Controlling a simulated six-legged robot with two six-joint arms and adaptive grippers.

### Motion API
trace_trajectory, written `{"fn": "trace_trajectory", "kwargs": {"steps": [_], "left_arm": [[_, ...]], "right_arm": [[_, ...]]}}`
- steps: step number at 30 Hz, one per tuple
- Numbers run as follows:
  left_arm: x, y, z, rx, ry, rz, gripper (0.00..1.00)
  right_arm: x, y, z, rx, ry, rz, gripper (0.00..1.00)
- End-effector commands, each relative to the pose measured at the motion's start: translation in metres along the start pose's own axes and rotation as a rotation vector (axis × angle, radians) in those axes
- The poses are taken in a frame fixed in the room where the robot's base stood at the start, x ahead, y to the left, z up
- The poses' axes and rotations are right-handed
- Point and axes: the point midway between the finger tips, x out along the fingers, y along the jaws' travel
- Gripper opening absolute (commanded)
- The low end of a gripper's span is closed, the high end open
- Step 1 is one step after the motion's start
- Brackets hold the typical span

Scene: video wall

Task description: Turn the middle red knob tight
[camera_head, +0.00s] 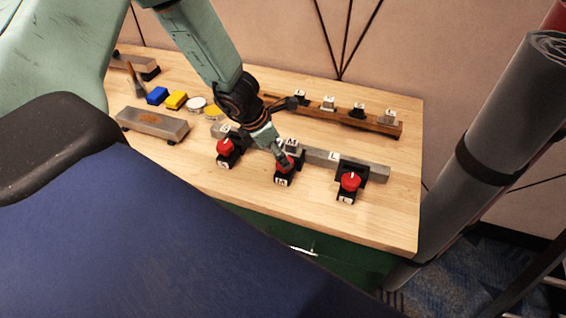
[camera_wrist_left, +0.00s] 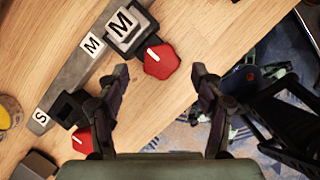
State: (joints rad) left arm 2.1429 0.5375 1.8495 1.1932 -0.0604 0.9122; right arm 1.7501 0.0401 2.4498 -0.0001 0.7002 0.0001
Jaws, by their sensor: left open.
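The middle red knob (camera_head: 286,167) sits on a black block marked M on the wooden table, partly hidden by my left gripper (camera_head: 281,156). In the left wrist view this knob (camera_wrist_left: 161,62), with a white pointer line, lies just ahead of and between the spread fingertips of my left gripper (camera_wrist_left: 160,72). The gripper is open, with nothing held. I cannot tell whether a finger touches the knob. My right gripper is in neither view.
A red knob (camera_head: 225,146) stands left of the middle one, and another (camera_head: 350,181) stands to the right. A grey bar (camera_head: 345,163) with letters runs behind them. A wooden rail (camera_head: 375,125) with small labelled pieces lies farther back. The table's front edge is close.

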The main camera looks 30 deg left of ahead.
Motion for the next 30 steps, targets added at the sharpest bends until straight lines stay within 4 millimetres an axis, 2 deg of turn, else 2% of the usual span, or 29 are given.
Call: {"fn": "trace_trajectory", "kwargs": {"steps": [1, 3, 9, 22, 30], "left_arm": [[0.01, 0.0, -0.002, 0.002, 0.001, 0.0, 0.67], [0.017, 0.001, -0.001, 0.003, 0.001, 0.0, 0.67], [0.032, 0.002, 0.001, 0.003, 0.001, 0.0, 0.67], [0.036, 0.002, 0.002, 0.001, 0.0, 0.0, 0.67], [0.035, 0.002, 0.002, 0.0, 0.0, 0.0, 0.44]], "right_arm": [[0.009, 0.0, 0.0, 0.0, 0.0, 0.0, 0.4], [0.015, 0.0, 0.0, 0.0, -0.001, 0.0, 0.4], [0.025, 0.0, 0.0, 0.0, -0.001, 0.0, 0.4], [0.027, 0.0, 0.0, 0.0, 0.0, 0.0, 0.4], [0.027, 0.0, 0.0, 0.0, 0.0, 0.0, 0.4]]}}
